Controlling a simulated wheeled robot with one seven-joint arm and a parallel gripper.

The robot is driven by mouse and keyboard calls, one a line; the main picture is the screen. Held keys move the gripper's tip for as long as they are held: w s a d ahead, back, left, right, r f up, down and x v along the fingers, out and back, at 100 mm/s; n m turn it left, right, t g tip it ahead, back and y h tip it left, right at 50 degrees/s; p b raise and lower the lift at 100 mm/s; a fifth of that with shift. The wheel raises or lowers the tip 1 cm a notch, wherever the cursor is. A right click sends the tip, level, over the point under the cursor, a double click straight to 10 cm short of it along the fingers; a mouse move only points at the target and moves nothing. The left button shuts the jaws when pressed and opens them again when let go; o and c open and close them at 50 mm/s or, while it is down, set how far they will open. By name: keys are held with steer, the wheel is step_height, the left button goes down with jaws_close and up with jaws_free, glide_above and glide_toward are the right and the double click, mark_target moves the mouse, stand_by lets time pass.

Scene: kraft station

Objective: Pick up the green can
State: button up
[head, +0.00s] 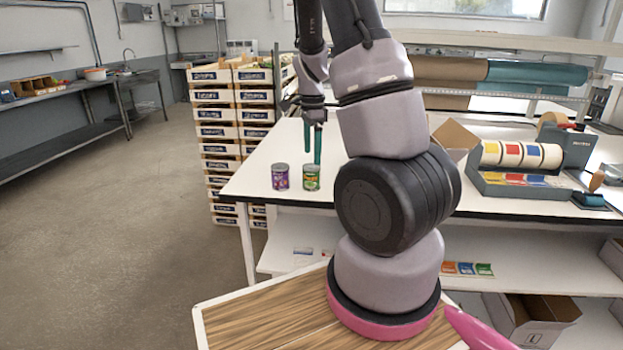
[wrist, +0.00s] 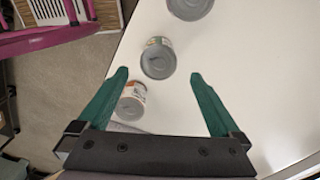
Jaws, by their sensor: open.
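The green can (head: 311,177) stands upright on the white table near its front left corner, in the head view. A purple can (head: 280,176) stands just left of it. My gripper (head: 313,150) points down above the table, its teal fingertips over the green can in the picture. In the wrist view my gripper (wrist: 160,75) is open with nothing held. Three grey can tops show there: a middle can (wrist: 157,60) just beyond the fingertips, a lower can (wrist: 132,100) beside the left finger, and an upper can (wrist: 190,5) cut by the frame.
The white table (head: 252,180) has its edge close to the cans. Stacked crates (head: 221,125) stand behind it on the left. A label dispenser (head: 522,160) and an open carton (head: 455,138) are to the right. My arm hides part of the tabletop.

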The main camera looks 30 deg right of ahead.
mark_target(311, 167)
steer(key=f, duration=0.8)
steer(key=shift+a+f, duration=0.1)
steer(key=shift+a, duration=0.15)
steer(key=c, duration=1.5)
steer(key=shift+c, duration=0.2)
